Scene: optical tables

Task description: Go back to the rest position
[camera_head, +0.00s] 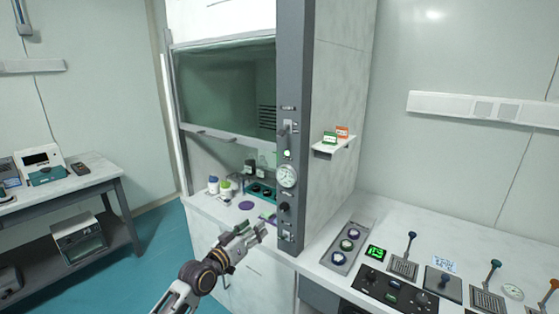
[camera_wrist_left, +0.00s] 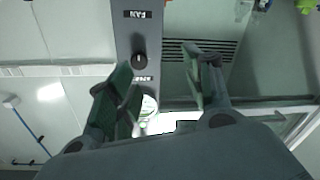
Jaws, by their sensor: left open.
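My left gripper (camera_head: 254,231) reaches in from the bottom of the head view, in front of the fume hood's grey post (camera_head: 293,110) and the hood's work surface. Its jaws are open and nothing shows between them. I cannot tell from the pictures whether a finger touches the post. My right gripper is not in view.
The hood's sash (camera_head: 221,134) is partly raised over bottles (camera_head: 213,185) and a teal rack (camera_head: 261,190). The right bench carries a control panel (camera_head: 392,292) and several levers (camera_head: 408,250). A side table (camera_head: 90,177) with instruments stands left. Teal floor (camera_head: 150,250) lies between.

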